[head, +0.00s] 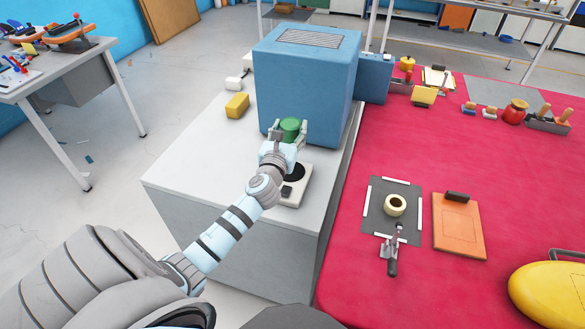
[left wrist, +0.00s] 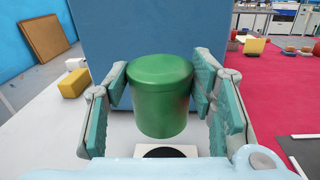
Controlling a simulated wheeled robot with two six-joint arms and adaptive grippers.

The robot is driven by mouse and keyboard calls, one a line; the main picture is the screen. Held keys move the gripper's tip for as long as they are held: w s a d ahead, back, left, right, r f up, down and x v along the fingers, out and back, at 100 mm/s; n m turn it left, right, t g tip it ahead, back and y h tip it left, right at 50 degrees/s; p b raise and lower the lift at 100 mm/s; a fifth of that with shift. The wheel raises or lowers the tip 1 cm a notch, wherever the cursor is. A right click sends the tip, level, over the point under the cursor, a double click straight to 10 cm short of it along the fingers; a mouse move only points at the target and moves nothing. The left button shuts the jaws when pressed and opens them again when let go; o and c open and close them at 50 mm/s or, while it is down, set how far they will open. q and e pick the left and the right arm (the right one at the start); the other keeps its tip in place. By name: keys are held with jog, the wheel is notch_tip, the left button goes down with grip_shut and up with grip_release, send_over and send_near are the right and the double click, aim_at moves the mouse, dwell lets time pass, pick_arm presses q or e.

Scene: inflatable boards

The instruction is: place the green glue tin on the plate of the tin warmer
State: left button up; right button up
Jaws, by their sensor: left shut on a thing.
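The green glue tin (head: 290,124) is upright between the fingers of my left gripper (head: 288,132), which is shut on it. In the left wrist view the lidded tin (left wrist: 163,95) sits between the finger pads. The tin warmer (head: 305,184) is a small white unit with a round dark plate and a dark knob, on the grey cabinet. My gripper partly covers it. In the wrist view the dark plate (left wrist: 170,153) shows below the tin, and the tin appears held above the surface. My right gripper is not in view.
A large blue box-shaped machine (head: 306,75) stands right behind the tin. A yellow block (head: 237,106) lies on the grey cabinet top (head: 190,160) to its left. The red-covered table (head: 430,140) at right holds a tape roll (head: 395,205), a clamp and an orange board (head: 458,228).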

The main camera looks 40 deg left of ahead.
pick_arm(q)
jog(key=f+b, duration=0.1)
jog(key=f, duration=0.1)
jog(key=f+b, duration=0.1)
jog(key=f, duration=0.1)
jog(key=f+b, duration=0.1)
jog(key=f, duration=0.1)
jog(key=shift+s+f, duration=0.2)
jog(key=shift+s, duration=0.15)
jog(key=f+b, duration=0.2)
jog(key=f, duration=0.1)
jog(key=w+f+b, duration=0.1)
jog(key=f, duration=0.1)
jog(key=shift+f+b, duration=0.25)
jog(key=shift+b, duration=0.05)
jog(key=shift+s+r, duration=0.15)
jog(key=shift+r, duration=0.1)
jog(key=shift+f, duration=0.15)
jog(key=o, duration=1.5)
jog(key=shift+o, duration=0.3)
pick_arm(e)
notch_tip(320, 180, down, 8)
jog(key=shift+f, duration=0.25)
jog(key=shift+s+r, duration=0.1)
